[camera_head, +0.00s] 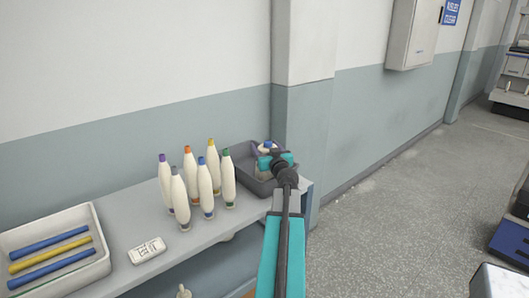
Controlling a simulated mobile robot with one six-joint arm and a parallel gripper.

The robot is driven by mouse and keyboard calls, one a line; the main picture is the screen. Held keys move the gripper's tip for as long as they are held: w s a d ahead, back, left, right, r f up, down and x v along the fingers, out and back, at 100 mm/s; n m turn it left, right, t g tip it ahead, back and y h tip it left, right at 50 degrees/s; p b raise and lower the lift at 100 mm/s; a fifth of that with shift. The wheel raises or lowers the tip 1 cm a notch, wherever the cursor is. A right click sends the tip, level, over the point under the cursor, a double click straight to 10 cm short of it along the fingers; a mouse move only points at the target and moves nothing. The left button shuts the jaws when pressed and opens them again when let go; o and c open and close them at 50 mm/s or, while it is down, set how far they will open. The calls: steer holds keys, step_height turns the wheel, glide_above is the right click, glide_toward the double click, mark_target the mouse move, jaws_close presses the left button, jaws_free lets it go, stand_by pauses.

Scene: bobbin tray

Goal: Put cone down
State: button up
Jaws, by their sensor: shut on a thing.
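My gripper (275,161) has teal fingers and is over the dark grey tray (240,152) at the right end of the shelf. It is shut on a white cone with a blue tip (268,146). The cone's lower part is mostly hidden behind the fingers and wrist, so I cannot tell whether it touches the tray floor. The near right part of the tray is also hidden by my arm.
Several white cones (205,188) with coloured tips stand upright on the shelf (130,225), left of the tray. A white label block (147,250) and a white bin (95,272) with coloured rods are further left. A wall pillar (301,130) rises behind the tray.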

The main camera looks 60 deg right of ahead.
steer(key=shift+f, duration=0.95)
steer(key=o, duration=1.8)
steer(key=shift+c, duration=0.2)
